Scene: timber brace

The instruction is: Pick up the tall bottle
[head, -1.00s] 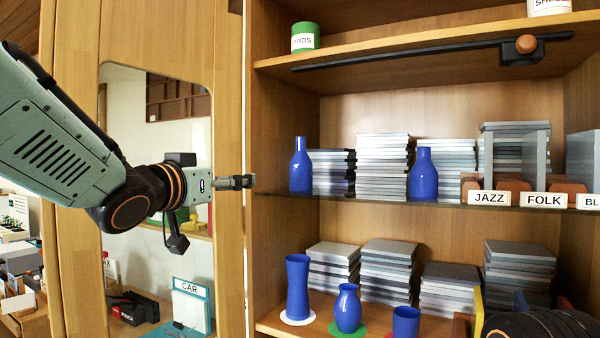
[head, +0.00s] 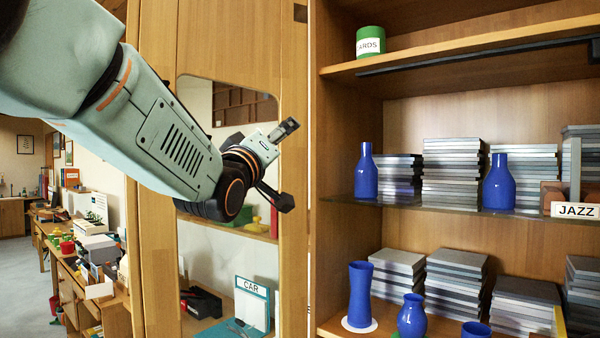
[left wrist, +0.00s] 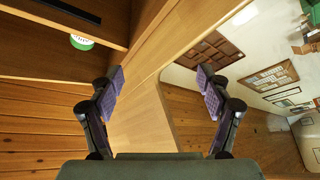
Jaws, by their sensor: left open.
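Two blue bottles stand upright on the middle shelf: a slim one with a narrow neck (head: 366,176) at the left, and a broader-shouldered one (head: 498,184) further right. I cannot tell for sure which is the tall bottle. My left gripper (head: 287,128) is in front of the wooden panel left of the bookcase, apart from both bottles and pointing up and right. In the left wrist view its jaws (left wrist: 160,79) are spread and empty, with no bottle in sight. My right gripper is not in view.
Stacks of grey cases (head: 452,172) stand behind and between the bottles. A JAZZ label (head: 576,210) sits at the shelf's right. Blue vases (head: 360,292) stand on the shelf below. A green tin (head: 370,42) is above. The bookcase's left upright (head: 335,150) lies between gripper and bottles.

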